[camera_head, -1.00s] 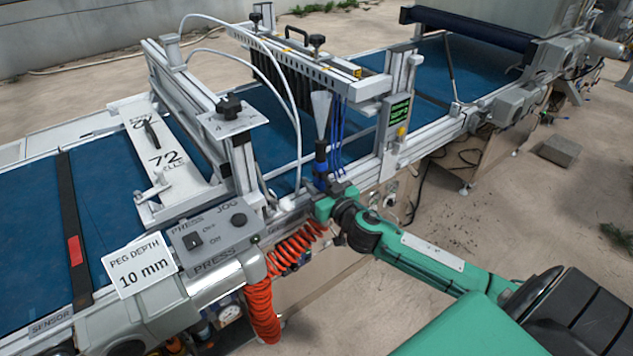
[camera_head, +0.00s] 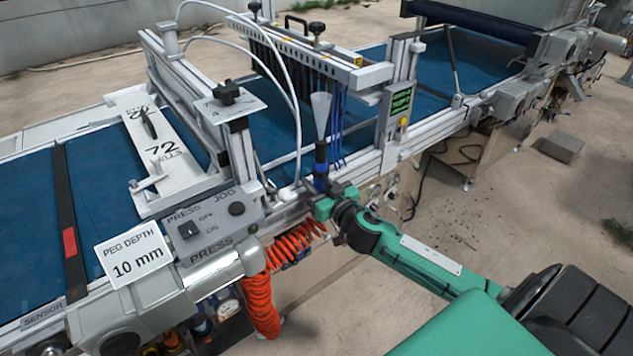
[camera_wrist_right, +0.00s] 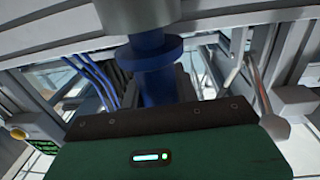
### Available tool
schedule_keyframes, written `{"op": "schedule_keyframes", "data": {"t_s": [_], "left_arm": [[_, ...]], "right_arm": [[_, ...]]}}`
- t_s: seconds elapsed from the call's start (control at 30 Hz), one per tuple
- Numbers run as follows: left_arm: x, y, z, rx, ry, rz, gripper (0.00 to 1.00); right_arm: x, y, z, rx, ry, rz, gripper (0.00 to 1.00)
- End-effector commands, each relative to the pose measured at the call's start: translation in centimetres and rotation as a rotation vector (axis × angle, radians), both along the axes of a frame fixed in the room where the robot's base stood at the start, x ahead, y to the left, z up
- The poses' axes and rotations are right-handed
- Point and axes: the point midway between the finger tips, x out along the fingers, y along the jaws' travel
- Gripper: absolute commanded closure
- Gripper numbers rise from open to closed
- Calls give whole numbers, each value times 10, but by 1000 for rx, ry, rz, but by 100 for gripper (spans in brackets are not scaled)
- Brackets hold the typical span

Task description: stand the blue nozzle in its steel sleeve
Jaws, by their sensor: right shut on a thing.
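The blue nozzle (camera_head: 321,168) stands about upright at the near rail of the seeder, with a dark collar and a grey cone (camera_head: 320,110) above it. My right gripper (camera_head: 323,197) is shut on it low down, its arm coming in from the right. In the right wrist view the blue nozzle (camera_wrist_right: 156,55) shows a wide blue flange and a blue shaft going down behind the dark edge of my gripper. The fingertips are hidden there. I cannot pick out the steel sleeve for certain. My left gripper is out of view.
A row of blue tubes (camera_head: 337,130) hangs close behind the nozzle. A grey post (camera_head: 391,115) with a green display stands to its right. The press switch box (camera_head: 212,228) and a coiled orange hose (camera_head: 262,300) are to the left and below.

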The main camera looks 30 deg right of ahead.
Motion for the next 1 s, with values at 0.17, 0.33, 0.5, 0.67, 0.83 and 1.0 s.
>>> {"op": "schedule_keyframes", "data": {"t_s": [0.17,0.33,0.5,0.67,0.83,1.0], "left_arm": [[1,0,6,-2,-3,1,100],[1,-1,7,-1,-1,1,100],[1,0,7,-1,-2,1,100],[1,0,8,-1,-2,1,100],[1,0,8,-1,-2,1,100],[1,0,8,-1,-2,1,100]], "right_arm": [[0,0,-2,1,-1,0,100],[0,0,-2,0,-1,0,100],[0,0,-2,0,-1,0,100],[0,0,-2,1,-1,-2,100],[0,0,-2,0,-2,-1,100],[0,0,-2,0,-2,-1,100]]}}
